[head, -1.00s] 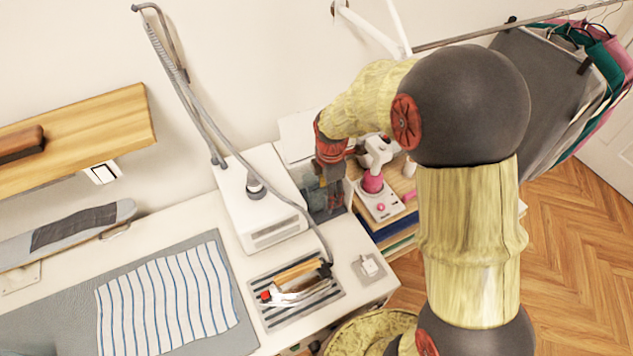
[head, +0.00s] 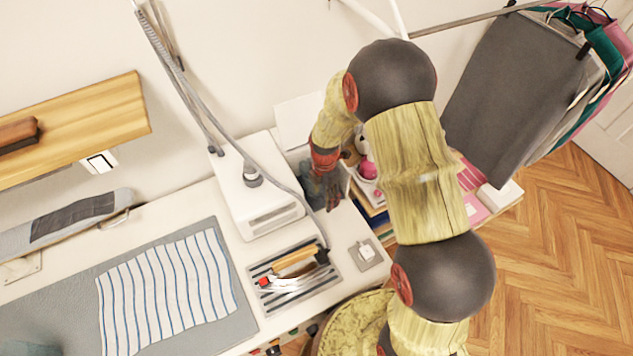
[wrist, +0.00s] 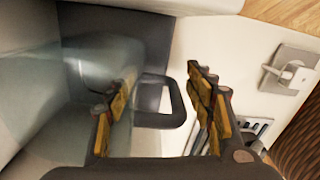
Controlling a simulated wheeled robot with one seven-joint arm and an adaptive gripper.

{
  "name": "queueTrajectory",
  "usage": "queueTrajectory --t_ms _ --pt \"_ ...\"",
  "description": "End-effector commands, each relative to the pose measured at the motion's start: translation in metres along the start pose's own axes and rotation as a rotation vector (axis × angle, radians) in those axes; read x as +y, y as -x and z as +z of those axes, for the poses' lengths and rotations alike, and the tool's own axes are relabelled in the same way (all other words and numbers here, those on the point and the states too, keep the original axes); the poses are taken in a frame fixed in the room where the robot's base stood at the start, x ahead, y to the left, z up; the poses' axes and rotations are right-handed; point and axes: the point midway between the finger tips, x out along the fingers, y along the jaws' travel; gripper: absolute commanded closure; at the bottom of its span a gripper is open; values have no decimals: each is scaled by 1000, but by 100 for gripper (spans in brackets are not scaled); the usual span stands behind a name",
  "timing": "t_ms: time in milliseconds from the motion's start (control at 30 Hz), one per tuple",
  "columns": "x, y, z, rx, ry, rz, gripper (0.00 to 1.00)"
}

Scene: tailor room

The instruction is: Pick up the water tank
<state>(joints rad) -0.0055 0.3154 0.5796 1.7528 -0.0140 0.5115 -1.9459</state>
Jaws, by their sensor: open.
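The water tank (wrist: 100,60) is a translucent grey-blue container with a dark loop handle, filling the left and middle of the wrist view. In the head view the tank (head: 309,186) stands on the white table, right of the white steam station, partly covered by my gripper (head: 331,193). In the wrist view my gripper (wrist: 163,103) is open, with one yellow-padded finger on each side of the handle. The left finger overlaps the tank body in the picture. I cannot tell whether either finger touches it.
The white steam station (head: 258,195) stands close left of the tank, its grey hose running overhead and past it. An iron (head: 290,277) rests on a striped pad in front. A white switch plate (head: 365,253) lies to the right.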

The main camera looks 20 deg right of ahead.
Motion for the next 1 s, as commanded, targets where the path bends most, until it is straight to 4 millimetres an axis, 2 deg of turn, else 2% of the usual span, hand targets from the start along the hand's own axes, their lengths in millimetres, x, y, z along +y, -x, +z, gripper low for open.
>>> queueTrajectory --t_ms 100,300,1000 --pt "0 -10 0 0 0 1 46" --pt "0 -9 0 -1 0 1 47" --pt "0 -9 0 0 0 0 87"
